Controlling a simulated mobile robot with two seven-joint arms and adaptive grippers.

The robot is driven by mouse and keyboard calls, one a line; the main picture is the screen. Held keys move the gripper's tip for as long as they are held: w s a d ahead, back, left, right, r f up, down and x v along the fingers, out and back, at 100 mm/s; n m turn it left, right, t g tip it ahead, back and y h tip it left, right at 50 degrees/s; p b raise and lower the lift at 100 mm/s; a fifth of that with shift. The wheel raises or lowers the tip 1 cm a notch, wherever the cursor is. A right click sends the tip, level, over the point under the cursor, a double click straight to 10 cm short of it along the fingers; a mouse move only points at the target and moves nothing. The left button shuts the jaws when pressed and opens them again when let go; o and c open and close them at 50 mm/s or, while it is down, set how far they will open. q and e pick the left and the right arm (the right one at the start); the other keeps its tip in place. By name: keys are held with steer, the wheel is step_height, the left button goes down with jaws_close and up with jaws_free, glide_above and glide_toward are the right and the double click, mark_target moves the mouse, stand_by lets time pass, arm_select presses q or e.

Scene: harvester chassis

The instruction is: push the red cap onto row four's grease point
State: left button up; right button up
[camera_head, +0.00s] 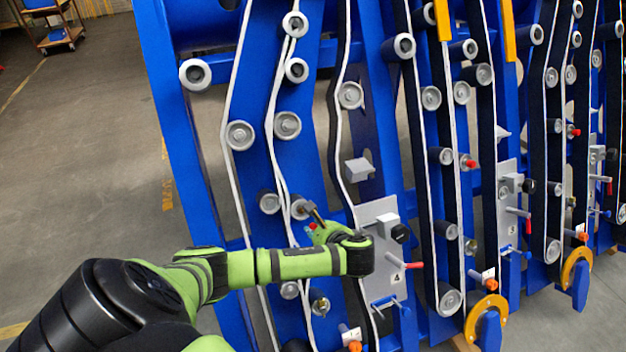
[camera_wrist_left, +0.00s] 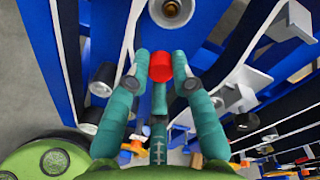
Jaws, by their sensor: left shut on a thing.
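The red cap (camera_wrist_left: 160,67) is pinched between the fingertips of my left gripper (camera_wrist_left: 160,75) in the left wrist view. In the head view, the left gripper (camera_head: 316,226) is in front of the blue frame, with a little red of the cap showing. A pale round fitting with a brass centre (camera_wrist_left: 172,8), which looks like a grease point, is cut off at the top of the wrist view. The cap appears just below it, with a visible gap between them. I cannot tell the depth of that gap. My right gripper is out of view.
A grey plate marked 4 (camera_head: 375,240), with a black knob (camera_head: 400,233) and red-tipped lever (camera_head: 410,265), stands right of the gripper. Several rollers and belts crowd the frame. Another red cap (camera_head: 470,163) sits on a row further right. Open floor (camera_head: 90,150) lies left.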

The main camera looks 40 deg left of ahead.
arm_select(q)
steer(key=shift+a+r+m+t, duration=0.4)
steer(key=shift+a+r+t, duration=0.1)
steer(key=shift+a+r, duration=0.3)
steer(key=shift+w, duration=0.2)
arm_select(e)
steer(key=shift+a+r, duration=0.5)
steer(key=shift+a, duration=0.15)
arm_select(q)
steer(key=shift+r+p, duration=0.1)
steer(key=shift+p, duration=0.4)
steer(key=shift+w+a+f, duration=0.1)
steer(key=shift+a+f, duration=0.05)
steer(key=shift+f, duration=0.15)
steer(key=b+x, duration=0.2)
steer(key=x, duration=0.1)
steer(key=shift+w+a+f, duration=0.15)
steer(key=shift+a, duration=0.15)
steer(key=shift+w+a+f, duration=0.1)
steer(key=shift+w+a, duration=0.05)
steer(key=shift+a, duration=0.1)
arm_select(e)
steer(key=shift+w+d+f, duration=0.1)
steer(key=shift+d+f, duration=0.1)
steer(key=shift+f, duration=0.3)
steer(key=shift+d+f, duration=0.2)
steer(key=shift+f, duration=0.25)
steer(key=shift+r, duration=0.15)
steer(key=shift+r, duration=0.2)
